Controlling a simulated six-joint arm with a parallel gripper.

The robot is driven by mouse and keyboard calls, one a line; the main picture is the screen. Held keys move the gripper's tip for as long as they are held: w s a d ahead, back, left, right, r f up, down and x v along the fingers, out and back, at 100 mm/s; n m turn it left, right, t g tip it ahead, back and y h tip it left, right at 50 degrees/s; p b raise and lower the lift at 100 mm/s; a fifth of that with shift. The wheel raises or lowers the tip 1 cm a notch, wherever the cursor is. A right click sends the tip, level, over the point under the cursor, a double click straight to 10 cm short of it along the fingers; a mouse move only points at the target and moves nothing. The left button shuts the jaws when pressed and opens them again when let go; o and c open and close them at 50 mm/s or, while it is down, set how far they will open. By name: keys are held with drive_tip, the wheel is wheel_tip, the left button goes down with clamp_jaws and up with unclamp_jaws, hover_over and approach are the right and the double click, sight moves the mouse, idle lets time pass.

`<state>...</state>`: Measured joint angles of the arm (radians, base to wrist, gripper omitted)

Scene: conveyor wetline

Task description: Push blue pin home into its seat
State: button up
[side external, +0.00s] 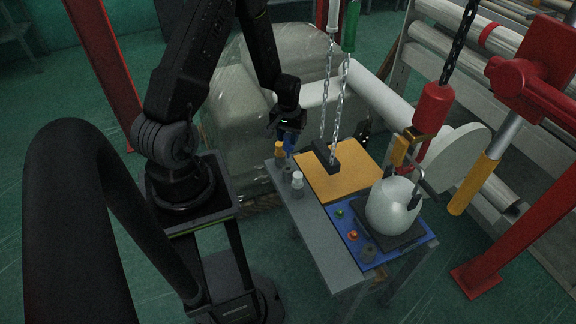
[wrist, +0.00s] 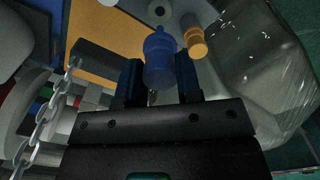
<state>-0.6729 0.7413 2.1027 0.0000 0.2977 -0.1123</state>
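The blue pin (wrist: 160,62) is between the two dark fingers of my gripper (wrist: 159,72) in the wrist view. Its wide part spans the gap and appears to touch both fingers. Its narrower end points away from the camera. In the side external view my gripper (side external: 289,130) is low over the far end of the grey bench (side external: 312,226), and a little blue (side external: 289,144) shows beneath it. The seat and the pin's lower end are hidden, so I cannot tell how deep the pin sits.
A yellow pin (side external: 279,150) stands close beside my gripper and a white-topped pin (side external: 297,180) stands nearer. A dark block (side external: 326,158) lies on the orange plate (side external: 350,182). Chains (side external: 341,100) hang nearby. A wrapped bulky load (side external: 235,110) stands behind.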

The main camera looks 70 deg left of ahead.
clamp_jaws()
drive_tip(key=w+d+r+m, duration=0.4)
drive_tip(key=d, duration=0.5)
drive_tip(key=w+d+r+m, duration=0.3)
drive_tip(key=d+r+m, duration=0.15)
drive_tip(key=d, duration=0.35)
drive_tip(key=w+d+f, duration=0.1)
drive_tip(key=d+f, duration=0.2)
drive_tip(key=d, duration=0.7)
drive_tip(key=w+d+f, duration=0.1)
drive_tip(key=d+f, duration=0.3)
drive_tip(key=d, duration=0.5)
wheel_tip(320, 180, down, 6)
